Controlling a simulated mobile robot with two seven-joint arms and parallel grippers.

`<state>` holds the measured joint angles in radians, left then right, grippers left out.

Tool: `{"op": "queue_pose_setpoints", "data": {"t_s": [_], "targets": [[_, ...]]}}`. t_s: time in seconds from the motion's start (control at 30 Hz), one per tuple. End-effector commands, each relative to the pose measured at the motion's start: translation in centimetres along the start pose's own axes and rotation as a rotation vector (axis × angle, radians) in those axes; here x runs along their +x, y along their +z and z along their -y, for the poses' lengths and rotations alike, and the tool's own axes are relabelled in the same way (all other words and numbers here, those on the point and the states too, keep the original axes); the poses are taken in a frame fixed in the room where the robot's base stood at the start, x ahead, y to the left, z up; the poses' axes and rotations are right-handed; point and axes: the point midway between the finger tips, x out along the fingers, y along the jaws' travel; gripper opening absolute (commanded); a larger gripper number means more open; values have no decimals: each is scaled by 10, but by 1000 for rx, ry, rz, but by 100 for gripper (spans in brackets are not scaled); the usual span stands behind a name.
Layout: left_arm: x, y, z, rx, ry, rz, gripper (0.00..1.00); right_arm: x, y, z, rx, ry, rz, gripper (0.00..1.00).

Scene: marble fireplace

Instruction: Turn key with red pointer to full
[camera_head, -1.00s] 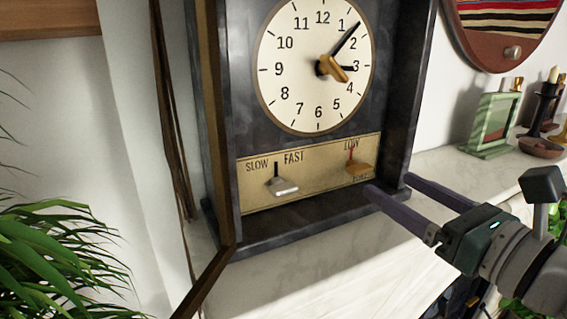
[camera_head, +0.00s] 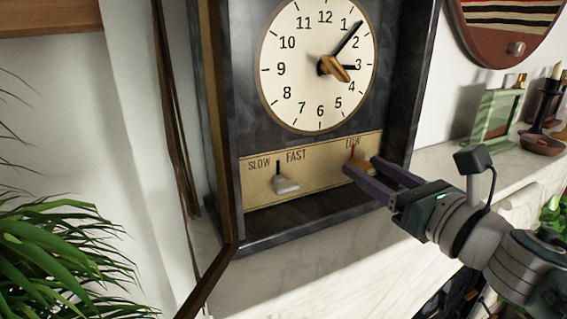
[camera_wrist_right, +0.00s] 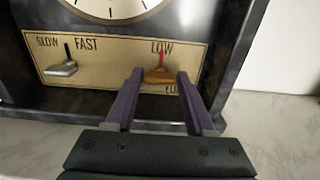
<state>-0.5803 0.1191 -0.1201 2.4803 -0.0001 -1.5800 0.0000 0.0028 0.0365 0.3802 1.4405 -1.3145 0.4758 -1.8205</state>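The brass key with a red pointer (camera_head: 354,157) sits at the right of the clock's gold panel (camera_head: 317,171). Its pointer points up at the LOW label; the lower label is mostly hidden in the head view. In the right wrist view the key (camera_wrist_right: 159,75) lies between the fingertips, with visible gaps on both sides. My right gripper (camera_head: 361,166) is open, with its purple fingers reaching to either side of the key; it also shows in the right wrist view (camera_wrist_right: 160,77). My left gripper is in neither view.
A silver key (camera_head: 285,185) with a black pointer is at the panel's left, under SLOW and FAST. The clock (camera_head: 221,120) stands on a marble mantel (camera_head: 300,272). A green frame (camera_head: 494,116) and candle holder stand at right; a plant (camera_head: 55,245) is at left.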

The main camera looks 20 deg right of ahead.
Motion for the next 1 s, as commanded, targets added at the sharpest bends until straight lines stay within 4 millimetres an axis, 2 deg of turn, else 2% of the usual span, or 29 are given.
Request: {"op": "queue_pose_setpoints", "data": {"t_s": [0.03,0.47,0.77,1.0], "targets": [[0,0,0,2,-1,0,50,0,0,0,0,0,0,47],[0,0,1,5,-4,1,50,0,0,0,0,1,0,0],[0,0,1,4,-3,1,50,0,0,0,23,1,0,0],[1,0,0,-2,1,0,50,0,0,0,137,2,0,0]]}}
